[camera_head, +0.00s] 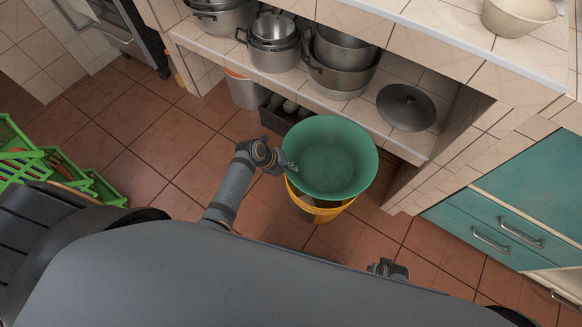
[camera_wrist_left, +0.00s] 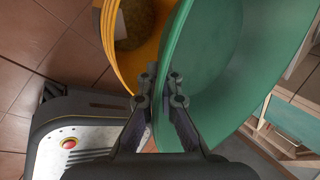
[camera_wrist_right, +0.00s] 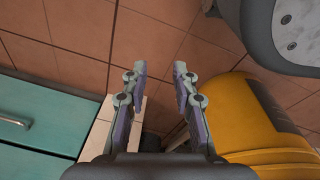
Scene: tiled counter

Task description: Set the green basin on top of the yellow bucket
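The green basin (camera_head: 330,155) is over the yellow bucket (camera_head: 318,212) in the head view and hides most of its mouth. The bucket's rim and side show below the basin's near edge. Whether the basin touches the bucket, I cannot tell. My left gripper (camera_head: 288,168) is at the basin's left rim. In the left wrist view, its fingers (camera_wrist_left: 160,92) are closed on the rim of the basin (camera_wrist_left: 225,70), beside the bucket (camera_wrist_left: 140,55), which has a brownish thing inside. My right gripper (camera_wrist_right: 160,75) is open and empty, left of the bucket (camera_wrist_right: 258,115) in the right wrist view.
Pots (camera_head: 340,65) and a dark lid (camera_head: 406,106) stand on the tiled shelf behind the basin. A dark crate (camera_head: 283,117) and a pale bucket (camera_head: 243,92) are under it. Green crates (camera_head: 50,165) lie at left. Teal drawers (camera_head: 500,215) are at right.

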